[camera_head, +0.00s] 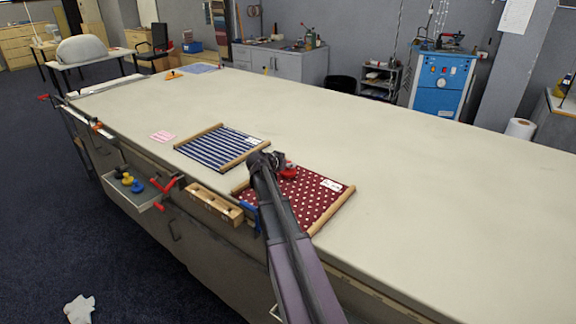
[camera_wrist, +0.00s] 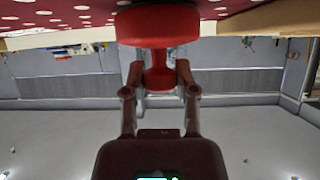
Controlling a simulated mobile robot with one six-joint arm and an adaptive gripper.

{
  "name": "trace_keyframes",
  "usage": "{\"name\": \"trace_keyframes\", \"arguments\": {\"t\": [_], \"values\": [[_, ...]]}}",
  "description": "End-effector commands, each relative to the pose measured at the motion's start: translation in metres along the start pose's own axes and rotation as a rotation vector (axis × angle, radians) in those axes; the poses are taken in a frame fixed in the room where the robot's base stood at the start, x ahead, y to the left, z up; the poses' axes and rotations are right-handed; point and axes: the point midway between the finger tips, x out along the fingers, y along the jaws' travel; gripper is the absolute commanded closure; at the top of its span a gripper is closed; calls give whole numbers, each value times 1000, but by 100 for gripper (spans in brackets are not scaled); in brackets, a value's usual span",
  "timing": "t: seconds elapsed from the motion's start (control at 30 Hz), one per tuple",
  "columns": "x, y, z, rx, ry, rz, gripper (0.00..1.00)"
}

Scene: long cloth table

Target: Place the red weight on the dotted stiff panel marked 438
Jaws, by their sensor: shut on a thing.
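The dotted stiff panel (camera_head: 318,203) is dark red with white dots and wooden bars on two edges; it lies on the cloth table (camera_head: 420,190). Its white label (camera_head: 332,185) is too small to read. My gripper (camera_head: 272,162) is over the panel's far left part. It is shut on the red weight (camera_head: 288,173). In the wrist view my gripper (camera_wrist: 157,75) grips the narrow part of the red weight (camera_wrist: 157,27), whose wide end faces the dotted panel (camera_wrist: 50,15). I cannot tell whether the weight touches the panel.
A blue striped panel (camera_head: 215,146) with wooden bars lies farther left, beside a pink patterned piece (camera_head: 163,136). A side tray (camera_head: 140,196) holds several coloured weights. Red clamps (camera_head: 171,188) and a wooden block (camera_head: 213,203) line the near edge. The table's right is clear.

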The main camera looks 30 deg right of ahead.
Motion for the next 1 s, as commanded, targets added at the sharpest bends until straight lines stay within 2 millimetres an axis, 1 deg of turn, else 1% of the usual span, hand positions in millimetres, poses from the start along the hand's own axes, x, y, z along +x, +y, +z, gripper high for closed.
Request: {"name": "trace_keyframes", "arguments": {"t": [0.13,0.17,0.2,0.23,0.27,0.8,0.87,1.0], "values": [[2,0,3,-1,1,0,100],[1,0,2,0,0,0,53],[1,0,2,0,0,0,42],[1,0,2,0,0,0,33],[1,0,2,0,0,0,28],[0,0,-1,0,0,0,28],[-5,1,-1,0,0,0,28],[-19,1,-2,-1,0,-1,28]]}}
